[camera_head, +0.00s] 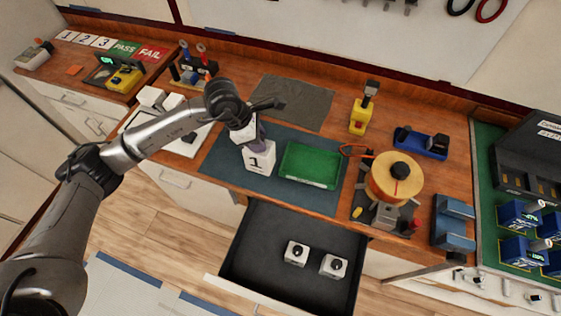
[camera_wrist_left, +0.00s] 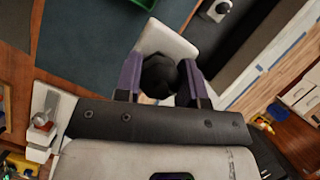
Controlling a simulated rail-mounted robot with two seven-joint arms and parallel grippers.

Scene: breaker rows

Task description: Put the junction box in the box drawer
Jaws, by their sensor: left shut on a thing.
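A white junction box (camera_head: 260,161) marked "1" is in my left gripper (camera_head: 254,140), above the blue-grey mat near the counter's front edge. In the left wrist view the white box (camera_wrist_left: 168,40) shows beyond its black round part, which sits between the two purple-grey fingers of the left gripper (camera_wrist_left: 160,84). The open drawer (camera_head: 248,262) is below and in front of the mat. Two white boxes with black round parts, a left one (camera_head: 296,253) and a right one (camera_head: 333,266), lie in it. My right gripper is not in view.
A green tray (camera_head: 310,164) stands on the mat (camera_head: 226,165), just right of the held box. A wire spool (camera_head: 395,178) stands right of it. The left part of the drawer floor is clear. A drawer corner also shows in the left wrist view (camera_wrist_left: 250,25).

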